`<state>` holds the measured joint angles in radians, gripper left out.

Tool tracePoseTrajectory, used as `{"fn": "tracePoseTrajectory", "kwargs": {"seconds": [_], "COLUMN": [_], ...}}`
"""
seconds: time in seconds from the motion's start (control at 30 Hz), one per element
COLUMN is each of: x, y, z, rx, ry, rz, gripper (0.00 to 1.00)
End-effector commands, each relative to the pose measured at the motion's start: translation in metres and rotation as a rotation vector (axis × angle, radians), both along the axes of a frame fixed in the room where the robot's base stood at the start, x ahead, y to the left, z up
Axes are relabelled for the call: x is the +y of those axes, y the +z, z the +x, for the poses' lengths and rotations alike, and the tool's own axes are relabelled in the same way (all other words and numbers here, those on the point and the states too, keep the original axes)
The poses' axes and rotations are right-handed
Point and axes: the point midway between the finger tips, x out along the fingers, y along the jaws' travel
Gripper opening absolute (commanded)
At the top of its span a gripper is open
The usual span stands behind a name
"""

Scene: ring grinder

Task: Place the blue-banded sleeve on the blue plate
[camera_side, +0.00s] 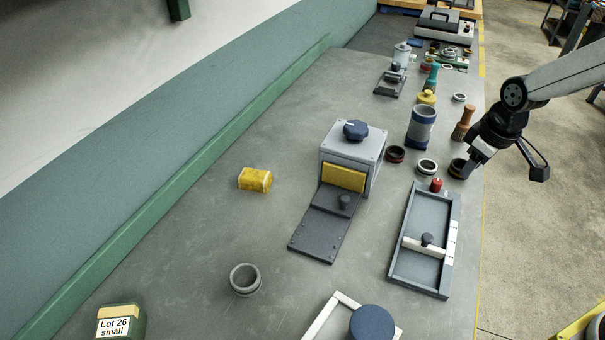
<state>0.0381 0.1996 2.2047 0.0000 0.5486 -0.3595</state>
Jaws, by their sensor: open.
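A short dark ring-shaped sleeve (457,168) with a hint of blue on its side stands near the right edge of the bench; it is small, and its band is hard to make out. My gripper (470,168) is low at its right side, open, with its fingertips partly hidden; I cannot tell whether they touch or surround it. A round blue plate (372,322) lies at the bottom edge by a white frame, partly cut off.
A grey grinder box (352,150) with a blue knob stands mid-bench. A shallow tray (421,278) is right of it. The left bench is mostly clear around a yellow block (255,180).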

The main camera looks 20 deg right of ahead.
Motion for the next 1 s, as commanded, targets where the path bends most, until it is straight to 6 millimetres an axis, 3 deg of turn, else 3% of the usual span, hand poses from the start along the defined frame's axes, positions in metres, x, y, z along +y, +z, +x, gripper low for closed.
{"fn": "tracePoseTrajectory", "kwargs": {"seconds": [0.2,0.4,1.0], "x": [0.010,0.014,0.014], "y": [-0.013,-0.021,-0.023], "z": [-0.059,-0.089,-0.094], "rx": [-0.028,-0.042,-0.044], "ry": [-0.190,-0.293,-0.314], "rz": [0.043,0.069,0.074], "gripper": [0.42,0.42,0.42]}}
